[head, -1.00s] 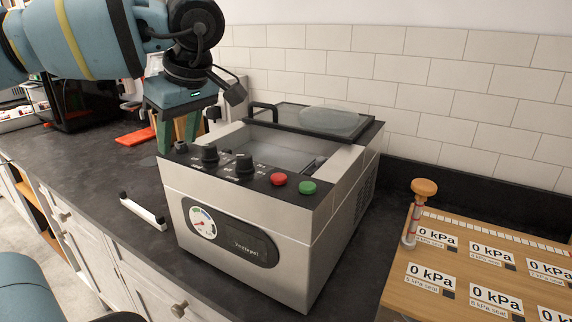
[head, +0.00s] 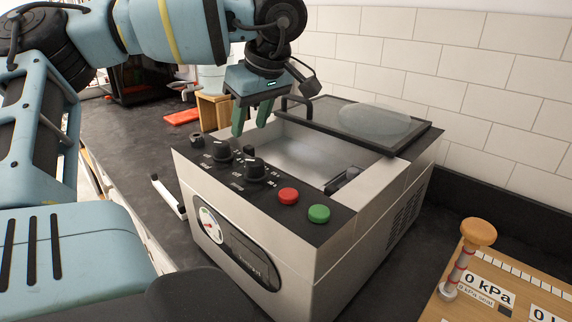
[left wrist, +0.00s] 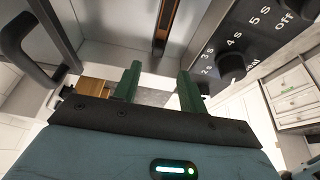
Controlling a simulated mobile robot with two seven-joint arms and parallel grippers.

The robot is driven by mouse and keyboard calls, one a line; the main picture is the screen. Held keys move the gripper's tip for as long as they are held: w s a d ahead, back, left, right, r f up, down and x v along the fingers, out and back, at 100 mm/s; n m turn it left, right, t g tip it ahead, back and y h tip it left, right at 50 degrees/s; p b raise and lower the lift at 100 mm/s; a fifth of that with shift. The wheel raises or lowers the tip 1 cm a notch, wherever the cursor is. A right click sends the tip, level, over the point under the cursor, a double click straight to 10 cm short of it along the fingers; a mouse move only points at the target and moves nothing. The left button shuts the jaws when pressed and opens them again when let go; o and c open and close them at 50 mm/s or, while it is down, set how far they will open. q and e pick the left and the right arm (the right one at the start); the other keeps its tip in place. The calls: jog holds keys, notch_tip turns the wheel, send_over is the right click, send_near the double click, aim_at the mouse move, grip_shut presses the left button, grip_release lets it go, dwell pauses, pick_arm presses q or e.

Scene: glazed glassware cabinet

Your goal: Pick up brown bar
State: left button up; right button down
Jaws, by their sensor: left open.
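A narrow brown bar (left wrist: 167,22) shows in the left wrist view, set in a dark holder inside the metal chamber of the sealer. In the head view a dark bar (head: 343,180) lies in the near right part of the chamber, and I cannot make out its brown strip there. The sealer (head: 310,235) stands on the dark counter with its lid (head: 360,124) raised. My left gripper (head: 251,121) is open and empty, green fingers pointing down near the chamber's left side. Its fingers (left wrist: 160,82) are apart from the bar. My right gripper is out of view.
Knobs (head: 254,168), a red button (head: 288,196) and a green button (head: 319,213) are on the sealer's front panel. A wooden board (head: 515,270) with an orange-topped plunger (head: 478,233) is at right. A white bar with black ends (head: 168,196) lies left of the sealer.

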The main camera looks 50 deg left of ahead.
aim_at(249, 147)
pick_arm(q)
jog(key=shift+w+d+p+x, duration=0.1)
jog(key=shift+p+x, duration=0.05)
jog(key=shift+x, duration=0.8)
jog(key=shift+w+d+p+x, duration=0.1)
jog(key=shift+d+x, duration=0.05)
jog(key=shift+x, duration=0.8)
jog(key=shift+w+d+p+x, duration=0.1)
jog(key=shift+p+x, duration=0.05)
jog(key=shift+x, duration=0.75)
jog(key=shift+f, duration=0.2)
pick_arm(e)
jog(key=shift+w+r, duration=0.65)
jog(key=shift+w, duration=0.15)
pick_arm(q)
grip_shut()
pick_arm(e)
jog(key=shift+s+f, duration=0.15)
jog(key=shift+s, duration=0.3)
